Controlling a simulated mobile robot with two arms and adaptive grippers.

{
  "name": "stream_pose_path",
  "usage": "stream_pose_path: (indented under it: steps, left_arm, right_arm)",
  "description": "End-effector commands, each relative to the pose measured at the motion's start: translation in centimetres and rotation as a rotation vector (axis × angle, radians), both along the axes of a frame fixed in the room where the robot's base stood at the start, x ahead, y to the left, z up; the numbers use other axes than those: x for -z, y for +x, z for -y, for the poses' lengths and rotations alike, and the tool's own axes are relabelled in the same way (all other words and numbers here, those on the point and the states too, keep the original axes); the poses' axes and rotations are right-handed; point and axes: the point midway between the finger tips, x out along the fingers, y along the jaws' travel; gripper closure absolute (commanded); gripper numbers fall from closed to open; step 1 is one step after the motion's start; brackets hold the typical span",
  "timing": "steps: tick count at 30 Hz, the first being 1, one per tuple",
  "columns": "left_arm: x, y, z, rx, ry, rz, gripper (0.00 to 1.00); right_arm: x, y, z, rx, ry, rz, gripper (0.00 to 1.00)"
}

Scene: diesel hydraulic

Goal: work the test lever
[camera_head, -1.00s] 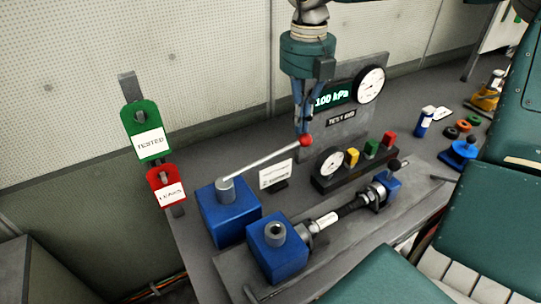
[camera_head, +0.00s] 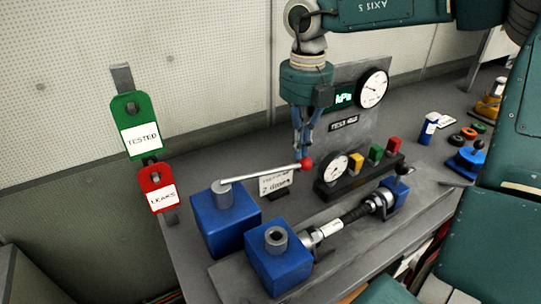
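The test lever (camera_head: 262,174) is a pale rod on the left blue block (camera_head: 226,222). It reaches right to a red ball knob (camera_head: 306,164) and lies only slightly raised. My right gripper (camera_head: 301,154) points down with its fingers together, tips right at the knob. The knob shows in front of or below the tips, and I see nothing clearly between the fingers. The gauge board (camera_head: 362,118) stands behind, its display partly hidden by the gripper and reading "kPa" in the visible part. My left gripper is not in view.
A second blue block (camera_head: 278,262) carries a hose assembly (camera_head: 352,214). A small gauge box (camera_head: 333,185) with coloured blocks and a label card (camera_head: 274,184) are close to the knob. Green (camera_head: 141,125) and red (camera_head: 157,188) tags hang at left.

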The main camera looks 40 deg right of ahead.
Motion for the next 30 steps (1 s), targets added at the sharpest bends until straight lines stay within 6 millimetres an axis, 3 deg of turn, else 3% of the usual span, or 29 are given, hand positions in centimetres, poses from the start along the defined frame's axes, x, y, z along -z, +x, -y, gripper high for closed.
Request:
stream_pose_path:
  steps: [30]
  left_arm:
    - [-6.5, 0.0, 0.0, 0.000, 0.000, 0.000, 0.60]
  right_arm:
    - [-9.9, 0.0, 0.0, 0.000, -0.001, 0.001, 1.00]
